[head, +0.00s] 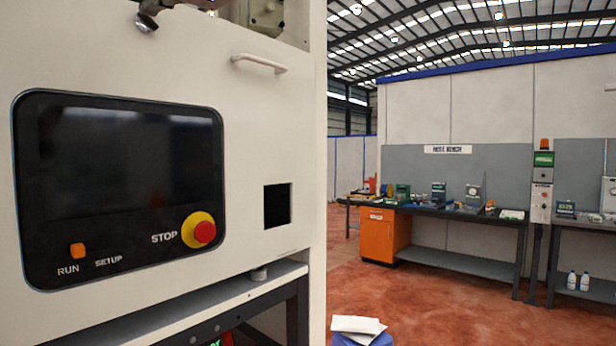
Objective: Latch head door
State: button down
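A cream machine front (250,100) fills the left half of the head view. It carries a pale bar handle (259,63) near its upper right and a dark square opening (277,205) lower down. I cannot tell for certain which part is the head door, or whether any latch is engaged. A black control panel (120,185) holds a dark screen, an orange switch (77,250) at RUN beside SETUP, and a red STOP button (205,232) on a yellow ring. Metal parts (146,20) show at the top edge, cut off. My gripper is not in view.
A shelf ledge (225,296) and dark frame lie below the panel. White packets (357,326) sit on something blue at the bottom centre. A workbench with an orange cabinet (385,237) stands at the back right. The red floor (450,295) between is open.

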aim_at(128, 26)
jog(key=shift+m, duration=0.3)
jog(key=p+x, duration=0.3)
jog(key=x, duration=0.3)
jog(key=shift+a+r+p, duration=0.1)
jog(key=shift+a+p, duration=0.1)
jog(key=shift+p, duration=0.1)
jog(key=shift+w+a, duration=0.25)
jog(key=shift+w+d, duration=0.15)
